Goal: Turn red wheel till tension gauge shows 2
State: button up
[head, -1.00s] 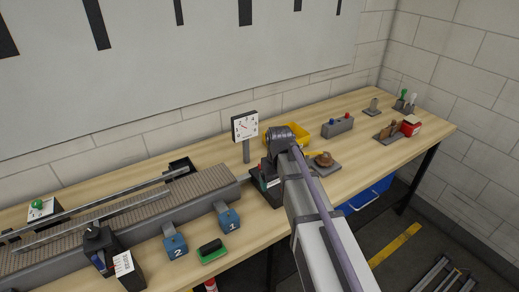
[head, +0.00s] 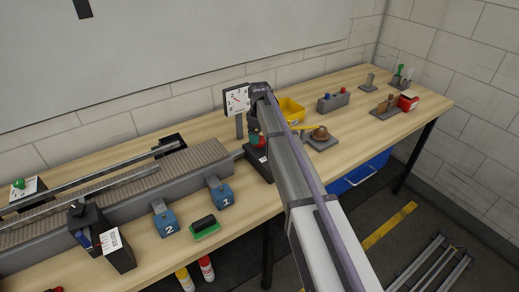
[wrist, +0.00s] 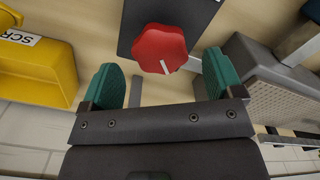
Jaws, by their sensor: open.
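The red wheel (wrist: 160,48) is a lobed knob with a white mark on a dark panel, seen in the wrist view. My gripper (wrist: 162,65) is open, its teal fingers on either side of the wheel, with visible space between each finger and it. In the head view my gripper (head: 253,127) points down over the dark wheel box (head: 258,165). The tension gauge (head: 236,99) is a square white dial with a red needle on a grey post, just left of my arm. Its numbers are too small to read.
A ribbed grey conveyor (head: 180,165) lies left of the wheel box. It also shows at the right of the wrist view (wrist: 280,100). A yellow bin (head: 291,111) stands right of my arm.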

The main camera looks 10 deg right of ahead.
notch_tip(320, 180, down, 3)
jog(key=shift+b, duration=0.7)
jog(key=shift+r, duration=0.15)
